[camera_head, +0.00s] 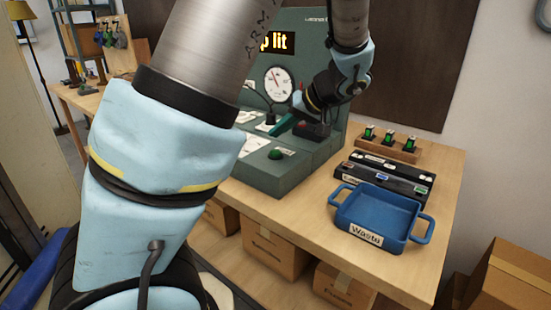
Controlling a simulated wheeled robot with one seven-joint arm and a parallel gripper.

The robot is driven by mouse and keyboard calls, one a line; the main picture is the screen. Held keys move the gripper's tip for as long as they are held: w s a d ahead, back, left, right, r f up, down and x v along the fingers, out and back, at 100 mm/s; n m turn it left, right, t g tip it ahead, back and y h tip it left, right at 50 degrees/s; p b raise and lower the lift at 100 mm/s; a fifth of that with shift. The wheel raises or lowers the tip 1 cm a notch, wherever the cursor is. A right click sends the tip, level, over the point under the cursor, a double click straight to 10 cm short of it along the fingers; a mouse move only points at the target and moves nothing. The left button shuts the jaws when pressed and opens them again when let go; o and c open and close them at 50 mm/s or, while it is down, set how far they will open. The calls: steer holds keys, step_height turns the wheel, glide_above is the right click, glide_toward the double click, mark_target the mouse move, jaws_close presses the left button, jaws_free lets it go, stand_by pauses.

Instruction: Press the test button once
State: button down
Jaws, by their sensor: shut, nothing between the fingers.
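The test button is most likely the green dome (276,153) on the front ledge of the dark green test station (268,176). My gripper (276,131) comes in from the upper right, and its teal fingers point down and left. The fingertips show just above the green dome in the picture, with a small gap between them and it. The fingers look shut, with nothing seen between them. The station's display (278,43) shows "p lit", its left part hidden by my arm. A round dial (278,83) is below it.
A blue tray marked "Waste" (374,239) stands at the workbench's right front. Behind it are a dark box (395,175) with several labelled slots and a wooden rack (393,151) of green-topped parts. My arm hides the station's left side.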

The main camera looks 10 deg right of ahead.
mark_target(279, 152)
steer(key=shift+f+b, duration=0.6)
steer(key=shift+f, duration=0.65)
stand_by(1.0)
steer(key=shift+f+b, duration=0.4)
steer(key=shift+b, duration=0.1)
steer(key=shift+f+b, duration=0.35)
stand_by(0.6)
steer(key=shift+r, duration=0.1)
steer(key=shift+r+p, duration=0.5)
steer(key=shift+r, duration=0.25)
steer(key=shift+r+p, duration=1.6)
steer(key=shift+r, duration=0.95)
